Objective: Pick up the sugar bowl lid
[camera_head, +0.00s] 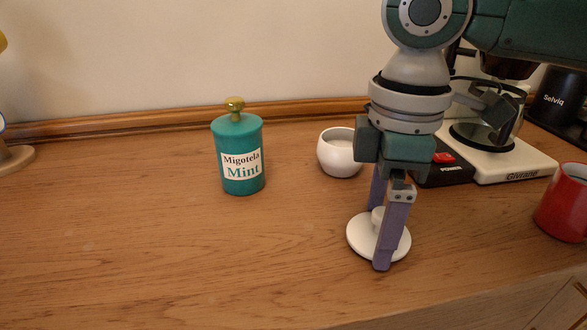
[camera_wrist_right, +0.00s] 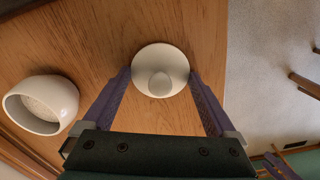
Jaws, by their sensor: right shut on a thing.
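The white sugar bowl lid (camera_head: 358,236), a round disc with a knob, is between the purple fingers of my right gripper (camera_head: 379,236). In the right wrist view the fingers of the right gripper (camera_wrist_right: 160,74) meet the rim of the lid (camera_wrist_right: 160,62) on both sides, so it is shut on the lid. The lid looks level, at or just above the wooden counter; I cannot tell if it touches. The open white sugar bowl (camera_head: 338,158) stands behind and left of the gripper, and also shows in the wrist view (camera_wrist_right: 42,105).
A teal mint canister (camera_head: 239,155) with a gold knob stands left of the bowl. A coffee machine (camera_head: 510,167) is behind my right arm, and a red mug (camera_head: 564,203) is at the right. The front left of the counter (camera_head: 130,240) is clear.

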